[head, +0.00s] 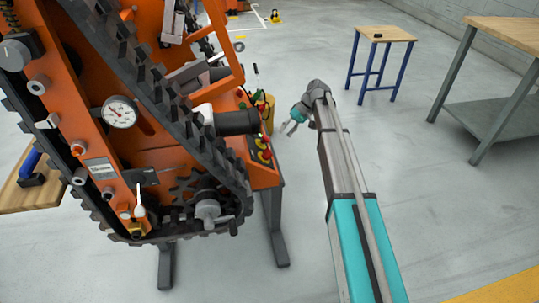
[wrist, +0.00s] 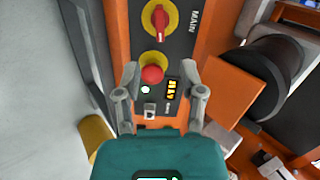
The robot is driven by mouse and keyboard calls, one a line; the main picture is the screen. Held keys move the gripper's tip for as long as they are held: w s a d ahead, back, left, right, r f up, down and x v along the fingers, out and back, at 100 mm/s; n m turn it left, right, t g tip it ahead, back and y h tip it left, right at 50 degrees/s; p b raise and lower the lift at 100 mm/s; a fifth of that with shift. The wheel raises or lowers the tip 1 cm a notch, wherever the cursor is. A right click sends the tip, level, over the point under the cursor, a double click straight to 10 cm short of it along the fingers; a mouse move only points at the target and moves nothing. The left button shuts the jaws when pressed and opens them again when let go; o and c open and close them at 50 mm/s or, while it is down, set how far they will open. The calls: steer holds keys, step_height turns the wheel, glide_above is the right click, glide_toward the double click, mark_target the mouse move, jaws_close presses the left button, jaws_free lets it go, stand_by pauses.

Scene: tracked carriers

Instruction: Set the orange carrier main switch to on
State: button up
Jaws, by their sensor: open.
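The orange carrier (head: 60,88) stands at the left of the head view, with its control panel (head: 262,152) low on its right side. In the wrist view the main switch (wrist: 160,18), a red handle on a yellow disc beside the word MAIN, is at the top. Its handle runs up and down in the picture, along the label. A red button (wrist: 152,74) on yellow lies below it. My gripper (wrist: 161,70) is open and empty, its fingers to either side of the red button in the picture. In the head view my gripper (head: 290,126) is right of the panel.
A dark cylinder (wrist: 278,72) sticks out right of the panel, beside an orange plate (wrist: 235,86). A small blue-legged table (head: 385,35) and a workbench (head: 515,30) stand at the right. The floor between them and the carrier is clear.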

mark_target(270, 150)
steer(key=shift+b+x, duration=4.05)
steer(key=shift+x, duration=1.5)
jaws_close()
